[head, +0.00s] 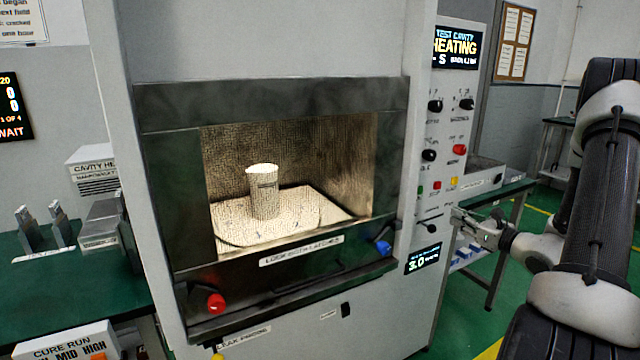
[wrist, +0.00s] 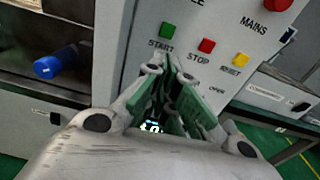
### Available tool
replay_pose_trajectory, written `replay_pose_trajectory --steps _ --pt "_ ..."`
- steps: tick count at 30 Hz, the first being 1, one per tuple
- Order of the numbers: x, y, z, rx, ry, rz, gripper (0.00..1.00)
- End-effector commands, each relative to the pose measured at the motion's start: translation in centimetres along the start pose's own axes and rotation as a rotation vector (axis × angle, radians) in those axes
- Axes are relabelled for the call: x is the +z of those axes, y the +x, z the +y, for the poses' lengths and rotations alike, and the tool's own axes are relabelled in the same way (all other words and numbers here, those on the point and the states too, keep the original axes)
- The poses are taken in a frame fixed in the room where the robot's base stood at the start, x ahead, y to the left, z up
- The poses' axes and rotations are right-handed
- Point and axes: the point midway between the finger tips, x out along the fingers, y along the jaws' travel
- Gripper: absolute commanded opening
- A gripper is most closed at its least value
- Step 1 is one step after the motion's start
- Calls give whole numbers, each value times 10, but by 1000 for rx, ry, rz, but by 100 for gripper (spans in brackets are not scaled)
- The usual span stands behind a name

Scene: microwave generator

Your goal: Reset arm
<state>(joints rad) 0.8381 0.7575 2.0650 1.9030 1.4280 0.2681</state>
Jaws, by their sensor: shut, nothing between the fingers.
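My gripper (head: 482,229) is at the right of the microwave cabinet, in front of its lower control panel. In the wrist view my gripper (wrist: 172,85) is shut and empty, its fingertips just below the green START button (wrist: 171,31). I cannot tell whether the tips touch the panel. The red STOP button (wrist: 206,46) and yellow RESET button (wrist: 241,59) are to the right. The cabinet's display (head: 456,48) reads HEATING. The cavity door (head: 160,240) is closed, and a pale cylinder (head: 264,195) stands upright in the lit cavity.
A red latch knob (head: 215,302) and a blue latch knob (head: 382,247) stick out from the door's lower edge. Green benches flank the cabinet, with a box (head: 92,169) on the left one. The green floor (head: 560,205) shows at the right, partly behind my arm.

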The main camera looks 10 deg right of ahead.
Motion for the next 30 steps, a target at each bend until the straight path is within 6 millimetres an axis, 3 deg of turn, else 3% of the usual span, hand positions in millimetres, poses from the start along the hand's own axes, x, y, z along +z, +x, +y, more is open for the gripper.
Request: replay_pose_trajectory --steps 4,7,12,15,19,24,30 --pt "-28 -18 41 146 -47 101 0" --pt "-42 -45 82 307 -115 186 0" --pt "-32 -102 154 669 -368 315 0" --pt "-19 -139 184 892 -565 377 0" --pt "1 -187 205 1176 -867 445 0" --pt "37 -233 206 1482 -1304 512 0" --pt "89 -256 198 1685 -1808 557 0"
